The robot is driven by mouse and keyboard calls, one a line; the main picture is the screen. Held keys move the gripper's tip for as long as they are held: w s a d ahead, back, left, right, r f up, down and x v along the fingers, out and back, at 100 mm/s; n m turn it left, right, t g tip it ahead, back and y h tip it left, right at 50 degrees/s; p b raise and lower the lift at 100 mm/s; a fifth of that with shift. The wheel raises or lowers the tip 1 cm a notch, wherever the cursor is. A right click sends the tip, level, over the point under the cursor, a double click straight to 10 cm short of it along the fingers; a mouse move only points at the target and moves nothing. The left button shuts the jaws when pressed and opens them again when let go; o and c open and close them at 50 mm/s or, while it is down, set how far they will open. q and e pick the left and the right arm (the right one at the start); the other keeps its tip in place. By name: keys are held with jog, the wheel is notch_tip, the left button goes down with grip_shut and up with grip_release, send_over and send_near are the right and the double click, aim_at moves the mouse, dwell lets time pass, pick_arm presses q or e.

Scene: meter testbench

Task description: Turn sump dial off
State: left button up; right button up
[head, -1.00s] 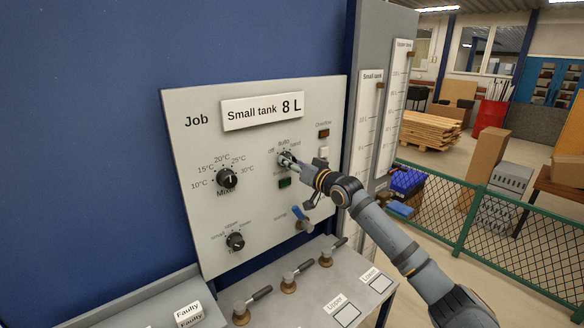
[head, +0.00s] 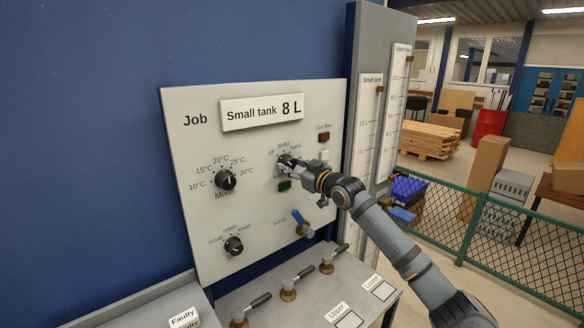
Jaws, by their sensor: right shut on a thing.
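The sump dial (head: 285,161) is a dark knob on the grey panel (head: 262,225), with the labels off, auto and hand around its top. My right gripper (head: 290,163) is shut on this dial, its fingers at the knob from the right. The fingers cover much of the knob, so I cannot tell where its pointer stands. A green indicator (head: 284,185) sits just below the dial. My left gripper is not in view.
The mixer dial (head: 226,179) and a lower selector dial (head: 234,245) are on the panel's left. A blue-handled valve (head: 301,222) sits below my right gripper. Valve levers (head: 289,293) line the ledge. A green mesh fence (head: 480,225) stands at right.

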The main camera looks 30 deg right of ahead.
aim_at(284, 132)
dwell(0.4)
jog(key=o, duration=0.9)
jog(key=shift+c, duration=0.2)
jog(key=o, duration=0.3)
jog(key=shift+w+f, duration=0.15)
jog(key=shift+w, duration=0.05)
jog(key=shift+s, duration=0.1)
notch_tip(284, 132, up, 10)
jog(key=shift+r, duration=0.1)
